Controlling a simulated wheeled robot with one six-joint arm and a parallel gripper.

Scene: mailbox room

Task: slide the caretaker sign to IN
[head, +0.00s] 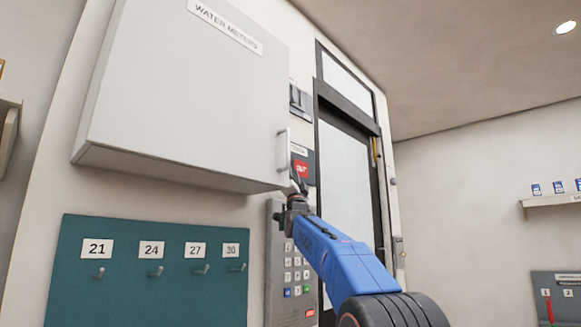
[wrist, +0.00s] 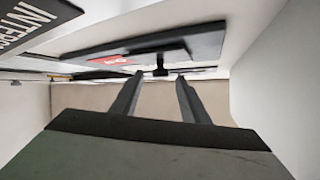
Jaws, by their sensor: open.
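The caretaker sign (head: 308,154) is a small dark plate on the wall, right of the white cabinet. My gripper (head: 298,186) is at the lower edge of the sign. In the wrist view my gripper (wrist: 159,77) is open, with the knob between its fingertips; contact cannot be told.
The white WATER METERS cabinet (head: 185,90) juts out just left of the sign, its handle (head: 282,151) close to my gripper. The intercom keypad (head: 273,270) is below. A dark-framed door (head: 347,180) is to the right. A teal key board (head: 150,290) hangs lower left.

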